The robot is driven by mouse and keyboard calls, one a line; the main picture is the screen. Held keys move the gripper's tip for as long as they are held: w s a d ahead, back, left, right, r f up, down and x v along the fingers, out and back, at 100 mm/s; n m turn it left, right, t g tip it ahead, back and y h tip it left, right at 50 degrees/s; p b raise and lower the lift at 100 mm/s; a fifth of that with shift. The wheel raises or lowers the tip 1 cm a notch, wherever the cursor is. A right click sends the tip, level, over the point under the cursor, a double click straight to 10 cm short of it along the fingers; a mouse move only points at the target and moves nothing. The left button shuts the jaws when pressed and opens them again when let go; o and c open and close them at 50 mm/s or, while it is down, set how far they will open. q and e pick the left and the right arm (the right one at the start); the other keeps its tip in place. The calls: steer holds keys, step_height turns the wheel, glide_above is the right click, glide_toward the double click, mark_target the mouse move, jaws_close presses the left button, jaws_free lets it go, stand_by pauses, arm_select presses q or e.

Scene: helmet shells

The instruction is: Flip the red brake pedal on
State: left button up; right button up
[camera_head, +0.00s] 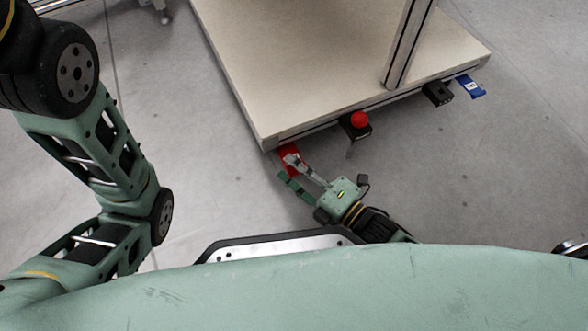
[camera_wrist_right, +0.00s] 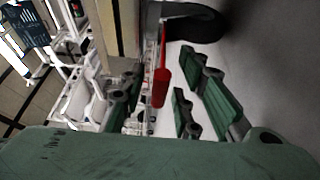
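The red brake pedal (camera_head: 287,157) sticks out from under the near left corner of the table, close to the floor. My right gripper (camera_head: 289,168) is at the pedal, its fingers reaching toward it and partly covering it in the head view. In the right wrist view the red pedal (camera_wrist_right: 161,88) lies between the spread fingers of my right gripper (camera_wrist_right: 160,95), with a gap on its right side. Whether a finger touches the pedal cannot be told. My left arm comes in at the left of the head view, but its gripper is out of view.
The table (camera_head: 290,60) has a pale top and an upright metal post (camera_head: 408,45). A red button on a black box (camera_head: 357,125), a black box (camera_head: 437,93) and a blue pedal (camera_head: 469,86) sit along its front edge.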

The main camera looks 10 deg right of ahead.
steer(key=shift+w+a, duration=0.15)
steer(key=shift+a, duration=0.05)
jaws_close()
stand_by(0.6)
